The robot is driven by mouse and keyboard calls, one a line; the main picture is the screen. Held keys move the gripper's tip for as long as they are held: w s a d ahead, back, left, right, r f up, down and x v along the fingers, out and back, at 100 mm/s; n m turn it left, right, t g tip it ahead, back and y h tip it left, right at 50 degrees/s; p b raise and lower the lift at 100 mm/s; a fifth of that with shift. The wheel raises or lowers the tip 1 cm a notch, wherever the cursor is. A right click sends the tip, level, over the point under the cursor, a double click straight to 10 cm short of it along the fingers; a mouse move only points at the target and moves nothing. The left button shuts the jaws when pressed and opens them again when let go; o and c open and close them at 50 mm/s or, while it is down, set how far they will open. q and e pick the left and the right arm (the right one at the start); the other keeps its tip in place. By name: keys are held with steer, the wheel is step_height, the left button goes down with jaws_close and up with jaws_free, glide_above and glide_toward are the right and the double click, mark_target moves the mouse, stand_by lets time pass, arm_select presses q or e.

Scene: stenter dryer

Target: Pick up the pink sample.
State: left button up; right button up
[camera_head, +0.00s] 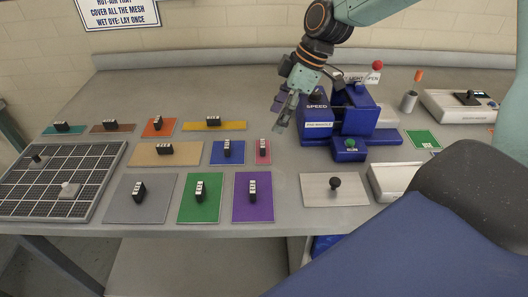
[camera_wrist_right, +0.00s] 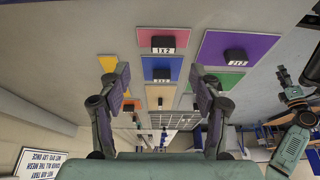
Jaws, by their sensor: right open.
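The pink sample (camera_head: 266,146) is a small narrow pink panel with a black labelled handle, lying on the grey table between the blue sample and the machine. It also shows in the right wrist view (camera_wrist_right: 146,40), near the top centre, with its label reading 1x2. My right gripper (camera_head: 279,127) is above the table, behind and slightly right of the pink sample in the head view. In the wrist view its two fingers (camera_wrist_right: 160,78) are spread wide with nothing between them.
The blue sample (camera_head: 218,155) is close to the pink one, and the purple sample (camera_head: 245,212) lies in front. A blue machine (camera_head: 316,137) labelled SPEED stands right of the pink sample. A gridded tray (camera_head: 100,180) is at the left. Bare table lies behind the samples.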

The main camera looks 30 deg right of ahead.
mark_target(263, 143)
steer(key=x, duration=0.2)
steer(key=b+x, duration=0.1)
steer(key=x, duration=0.4)
steer(key=shift+s+a+f+b, duration=0.2)
steer(key=shift+s+b, duration=0.1)
steer(key=shift+b, duration=0.1)
steer(key=shift+w+f, duration=0.15)
steer(key=shift+f, duration=0.1)
steer(key=shift+w+a, duration=0.1)
steer(key=shift+a, duration=0.2)
steer(key=shift+d, duration=0.2)
steer(key=c, duration=0.4)
steer(key=shift+a, duration=0.15)
steer(key=c, duration=0.8)
